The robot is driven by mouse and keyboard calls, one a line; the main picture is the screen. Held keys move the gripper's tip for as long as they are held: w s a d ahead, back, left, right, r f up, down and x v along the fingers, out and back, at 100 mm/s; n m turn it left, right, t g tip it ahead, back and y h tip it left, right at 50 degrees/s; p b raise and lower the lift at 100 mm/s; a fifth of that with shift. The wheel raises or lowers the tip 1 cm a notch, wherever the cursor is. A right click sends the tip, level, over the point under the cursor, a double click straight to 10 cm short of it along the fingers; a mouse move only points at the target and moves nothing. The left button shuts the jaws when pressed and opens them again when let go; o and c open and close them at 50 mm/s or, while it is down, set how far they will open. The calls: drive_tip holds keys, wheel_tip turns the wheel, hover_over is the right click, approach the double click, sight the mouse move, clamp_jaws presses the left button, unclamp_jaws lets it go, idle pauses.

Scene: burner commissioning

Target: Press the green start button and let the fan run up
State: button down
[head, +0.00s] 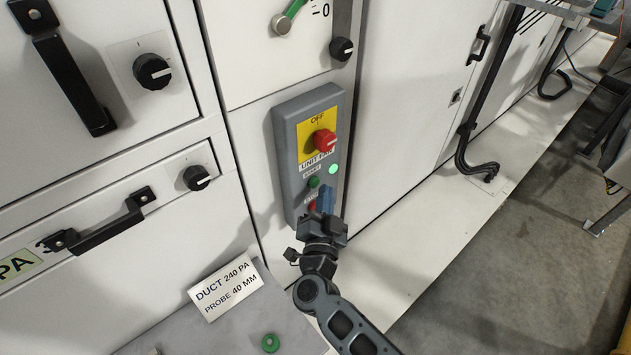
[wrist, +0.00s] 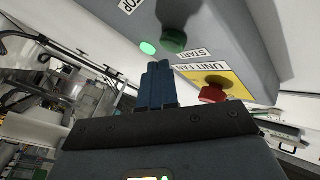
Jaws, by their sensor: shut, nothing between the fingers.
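The grey unit fan box (head: 292,150) is on the white cabinet front. Its green start button (head: 313,183) sits under the START label; it also shows in the wrist view (wrist: 173,41). A green lamp (head: 333,168) beside it is lit, also in the wrist view (wrist: 147,48). A red stop button (head: 312,206) is below, partly hidden by my gripper. My gripper (head: 327,190) is shut and empty, its blue fingertips just in front of the box near the start button. In the wrist view its fingertips (wrist: 157,66) lie close to the button; I cannot tell if they touch.
A red rotary switch (head: 325,140) on a yellow plate is above the buttons, close to my fingers in the wrist view. A ledge below carries a sign (head: 225,288) reading duct 240 Pa, probe 40 mm, and a green ring (head: 270,343). Floor at right is open.

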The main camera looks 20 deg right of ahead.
drive_tip(key=shift+s+d+p, duration=0.25)
drive_tip(key=shift+s+p, duration=0.1)
drive_tip(key=shift+s, duration=0.45)
drive_tip(key=shift+s+d+p, duration=0.3)
drive_tip(key=shift+s+p, duration=0.05)
drive_tip(key=shift+s, duration=0.4)
drive_tip(key=shift+s+d+p, duration=0.25)
drive_tip(key=shift+s+p, duration=0.1)
drive_tip(key=shift+s, duration=0.45)
drive_tip(key=s+r+n+g+y+p, duration=0.1)
drive_tip(key=s+r+n+y, duration=0.2)
drive_tip(key=s+r, duration=0.4)
drive_tip(key=s+r+n+y+p, duration=0.1)
drive_tip(key=s+r+n+y, duration=0.2)
drive_tip(key=s, duration=1.5)
drive_tip(key=s+r+n+g+y+p, duration=0.1)
drive_tip(key=s+r+n+y+p, duration=0.1)
drive_tip(key=s+r+n, duration=0.4)
drive_tip(key=s+r, duration=0.4)
drive_tip(key=s, duration=0.3)
drive_tip(key=shift+d+r+n+g+y, duration=0.15)
drive_tip(key=shift+r+n+g+y, duration=0.15)
drive_tip(key=shift+r+n+y, duration=0.1)
drive_tip(key=shift+s+f, duration=0.1)
